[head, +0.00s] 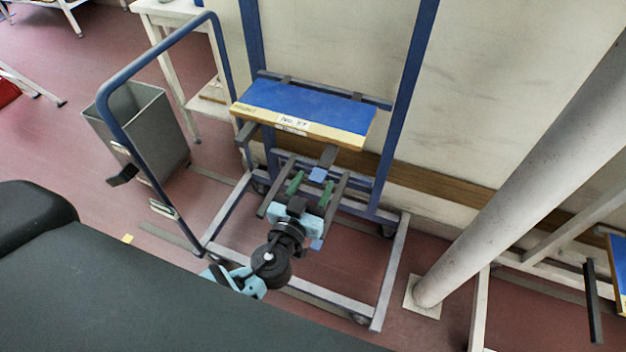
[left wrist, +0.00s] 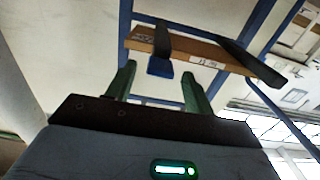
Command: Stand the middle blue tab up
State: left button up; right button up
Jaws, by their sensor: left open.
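A small blue tab (head: 318,174) sits at the front end of a dark arm under the blue-topped board (head: 305,103). It also shows in the left wrist view (left wrist: 160,67), framed between my fingers but beyond their tips. A second blue tab (head: 317,244) shows at the end of a lower dark arm, beside my gripper. The frames do not settle which is the middle one, or exactly how each is tilted. My left gripper (head: 311,181) has green fingers, open and empty, pointing at the rack from below the board. My right gripper is not in view.
The blue rack's grey base frame (head: 392,272) stands around my left arm. A grey bin (head: 140,125) and a blue tube handle (head: 150,55) are at left. A thick pale post (head: 520,165) is at right. The wall is close behind the rack.

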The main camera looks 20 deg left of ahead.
pick_arm(q)
jog(key=shift+w, duration=0.6)
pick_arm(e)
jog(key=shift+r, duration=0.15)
